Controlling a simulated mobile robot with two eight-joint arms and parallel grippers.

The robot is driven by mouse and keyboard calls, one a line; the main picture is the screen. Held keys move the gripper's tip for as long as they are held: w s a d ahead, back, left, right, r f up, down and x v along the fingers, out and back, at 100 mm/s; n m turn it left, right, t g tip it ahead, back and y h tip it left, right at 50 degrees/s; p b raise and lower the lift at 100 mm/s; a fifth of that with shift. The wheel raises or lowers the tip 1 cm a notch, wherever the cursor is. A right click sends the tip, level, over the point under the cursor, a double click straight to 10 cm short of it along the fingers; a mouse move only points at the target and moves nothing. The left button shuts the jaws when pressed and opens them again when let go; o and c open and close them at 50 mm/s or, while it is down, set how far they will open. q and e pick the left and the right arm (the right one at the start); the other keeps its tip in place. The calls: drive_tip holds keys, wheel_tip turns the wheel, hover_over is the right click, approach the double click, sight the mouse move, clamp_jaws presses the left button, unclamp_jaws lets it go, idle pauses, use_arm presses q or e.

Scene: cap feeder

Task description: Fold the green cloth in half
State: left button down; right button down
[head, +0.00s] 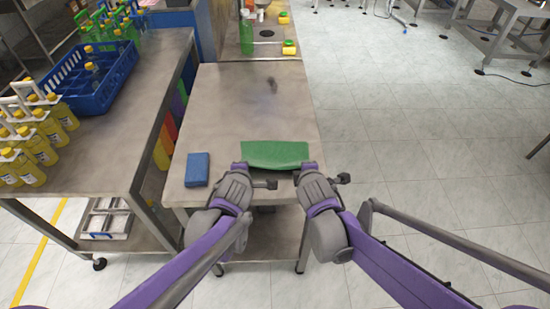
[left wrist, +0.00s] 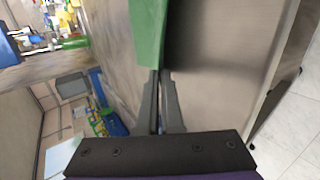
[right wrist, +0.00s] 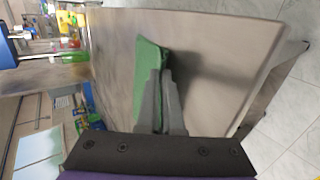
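The green cloth (head: 275,154) is at the near part of the grey metal table, its near corners at my two grippers. My left gripper (head: 240,166) is at its near left corner. In the left wrist view the fingers (left wrist: 160,74) are close together on the edge of the cloth (left wrist: 149,32). My right gripper (head: 308,166) is at the near right corner. In the right wrist view its fingers (right wrist: 162,72) are closed on the cloth (right wrist: 147,58). The near edge appears raised off the table, with a dark shadow beside it. The cloth's underside is hidden.
A blue block-like item (head: 197,170) lies on the table, left of my left gripper. The table top (head: 225,105) beyond the cloth is mostly clear. A side bench holds a blue crate (head: 93,78) and several yellow bottles (head: 45,150). Open floor lies to the right.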

use_arm(q)
drive_tip(key=shift+f, duration=0.1)
use_arm(e)
drive_tip(key=shift+f, duration=0.1)
use_arm(q)
drive_tip(key=c, duration=0.7)
unclamp_jaws()
use_arm(e)
drive_tip(key=c, duration=0.7)
unclamp_jaws()
use_arm(q)
drive_tip(key=shift+s+r, duration=0.1)
drive_tip(key=shift+r, duration=0.2)
use_arm(e)
drive_tip(key=shift+s+r, duration=0.1)
drive_tip(key=shift+r, duration=0.2)
use_arm(q)
drive_tip(key=s+r, duration=0.4)
drive_tip(key=r, duration=0.1)
drive_tip(key=s+r, duration=0.1)
drive_tip(key=r, duration=0.2)
drive_tip(key=shift+s+r, duration=0.2)
drive_tip(key=shift+s, duration=0.2)
use_arm(e)
drive_tip(key=s+r, duration=0.4)
drive_tip(key=r, duration=0.1)
drive_tip(key=s+r, duration=0.1)
drive_tip(key=r, duration=0.2)
drive_tip(key=shift+s+r, duration=0.2)
drive_tip(key=shift+s, duration=0.2)
